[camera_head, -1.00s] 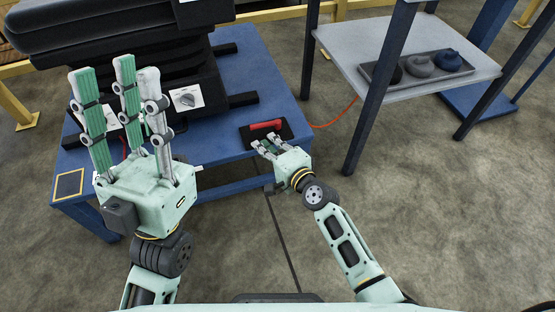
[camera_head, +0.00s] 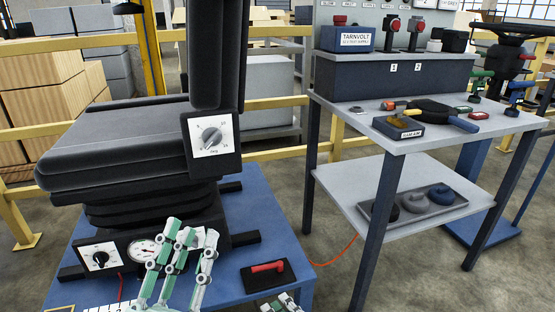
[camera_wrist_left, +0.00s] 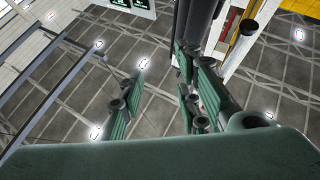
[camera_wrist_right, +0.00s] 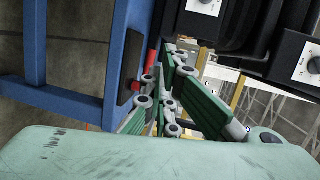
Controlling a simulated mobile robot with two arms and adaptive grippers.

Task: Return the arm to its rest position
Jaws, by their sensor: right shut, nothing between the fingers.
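My left gripper (camera_head: 190,236) points upward in front of the seat unit, at the lower left of the head view. Its fingers stand apart with nothing between them, as the left wrist view (camera_wrist_left: 158,85) also shows. My right gripper (camera_head: 283,303) is only partly visible at the bottom edge of the head view, just below the red handle (camera_head: 267,267) on its black pad. In the right wrist view (camera_wrist_right: 165,80) its fingers are close together and hold nothing. Most of both arms is out of the head view.
A black seat (camera_head: 120,140) with dials stands on a blue table (camera_head: 255,200). A grey trolley (camera_head: 415,143) to the right carries tools, a blue Tarnvolt box (camera_head: 357,39) and, on its lower shelf, a tray of dark lumps (camera_head: 385,212). Floor shows between table and trolley.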

